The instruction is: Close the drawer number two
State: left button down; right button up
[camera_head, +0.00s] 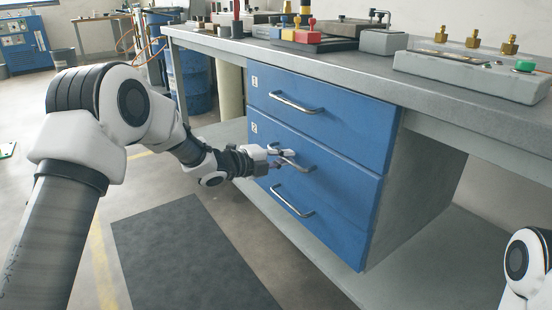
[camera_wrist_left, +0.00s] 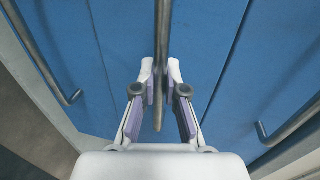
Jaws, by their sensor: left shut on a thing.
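Drawer number two (camera_head: 335,180) is the middle of three blue drawers under the workbench, marked with a small 2 label (camera_head: 254,128). Its front looks flush or nearly flush with the drawers above and below. My left gripper (camera_head: 280,157) is at the left part of its metal bar handle (camera_head: 301,164). In the left wrist view, the gripper's two fingertips (camera_wrist_left: 160,78) are on both sides of the handle bar (camera_wrist_left: 162,40), shut on it. My right gripper is out of view; only a piece of my right arm shows at the lower right.
The top drawer (camera_head: 340,118) and bottom drawer (camera_head: 325,222) look shut, with handles close above and below. The grey workbench top (camera_head: 350,68) overhangs them and carries fixtures, including a grey block with brass fittings (camera_head: 470,72). A dark mat (camera_head: 190,255) lies on open floor.

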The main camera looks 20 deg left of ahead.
pick_arm(q)
jog(key=shift+w+d+r, duration=0.1)
jog(key=shift+w+d, duration=0.15)
jog(key=shift+w, duration=0.15)
jog(key=c, duration=1.4)
grip_release()
jog(key=shift+o, duration=1)
jog(key=shift+w+d, duration=0.15)
jog(key=v, duration=1.2)
